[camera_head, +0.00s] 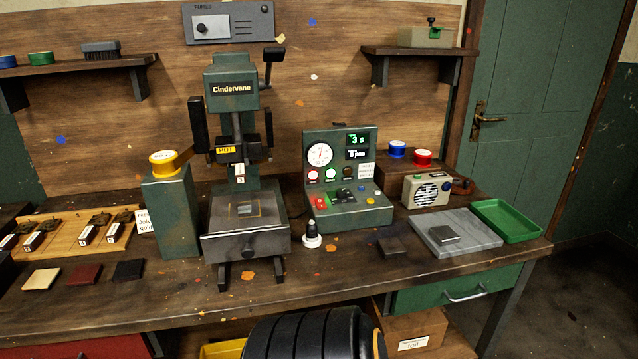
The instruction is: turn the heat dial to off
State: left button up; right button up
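The green control box (343,214) stands on the bench right of the Cindervane press (231,101). Its sloping front has a dark knob (345,196) with a green mark, probably the heat dial; its setting is too small to read. A white round gauge (319,154) and a lit green display reading "3 s" (357,139) are above it. A red button (320,203) sits left of the knob. The press carries a yellow "HOT" label (226,150).
A small black-and-white stamp-like object (312,236) stands before the control box. A beige speaker box (427,191) and grey slab (455,234) are to its right. A "FUMES" panel (229,23) with its own knob hangs above.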

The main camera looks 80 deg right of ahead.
aim_at(340, 193)
jog(key=z, duration=2.9)
